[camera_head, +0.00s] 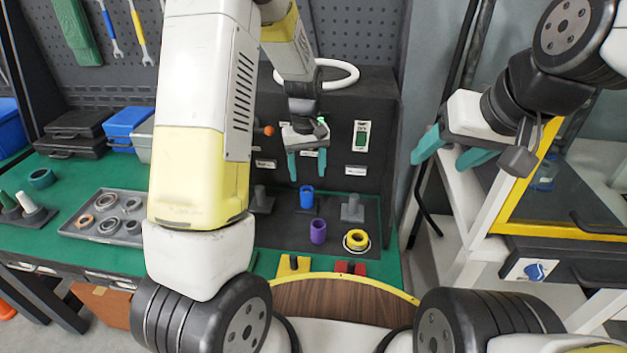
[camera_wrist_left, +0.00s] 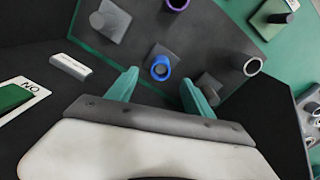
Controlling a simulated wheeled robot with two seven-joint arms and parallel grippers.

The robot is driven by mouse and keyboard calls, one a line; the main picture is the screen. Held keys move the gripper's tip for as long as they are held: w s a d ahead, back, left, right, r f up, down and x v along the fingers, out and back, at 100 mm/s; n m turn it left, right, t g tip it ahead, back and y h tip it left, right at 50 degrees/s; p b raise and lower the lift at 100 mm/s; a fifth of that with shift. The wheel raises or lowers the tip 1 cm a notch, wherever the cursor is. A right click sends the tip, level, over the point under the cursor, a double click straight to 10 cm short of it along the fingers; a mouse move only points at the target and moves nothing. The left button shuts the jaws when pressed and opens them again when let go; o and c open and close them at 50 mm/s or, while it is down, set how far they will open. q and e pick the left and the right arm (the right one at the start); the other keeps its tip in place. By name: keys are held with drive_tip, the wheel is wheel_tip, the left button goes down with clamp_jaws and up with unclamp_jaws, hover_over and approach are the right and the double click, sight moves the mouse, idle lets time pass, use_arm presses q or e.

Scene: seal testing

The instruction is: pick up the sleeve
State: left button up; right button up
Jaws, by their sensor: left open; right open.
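A short blue sleeve (camera_head: 306,198) stands upright on the dark test panel; in the left wrist view its ring-shaped top (camera_wrist_left: 160,67) shows between my fingertips, beyond them. A purple sleeve (camera_head: 318,231) stands nearer the front and shows at the top of the left wrist view (camera_wrist_left: 177,4). My left gripper (camera_head: 307,172) is open and empty, pointing down above the blue sleeve, apart from it; its teal fingers also show in the left wrist view (camera_wrist_left: 158,80). My right gripper (camera_head: 438,162) is open and empty, off to the right in front of the white frame.
Grey posts on plates (camera_head: 352,208) stand either side of the blue sleeve. A yellow ring (camera_head: 356,241) lies at the front right. A grey tray of rings (camera_head: 105,225) is on the green bench, left. The dark upright panel (camera_head: 375,130) rises behind my left gripper.

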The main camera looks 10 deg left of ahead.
sight(307, 193)
use_arm(q)
drive_tip(key=shift+w+f, duration=0.2)
drive_tip(key=shift+f, duration=0.9)
wheel_tip(307, 193, down, 7)
drive_tip(key=shift+w+a+f, duration=0.15)
clamp_jaws()
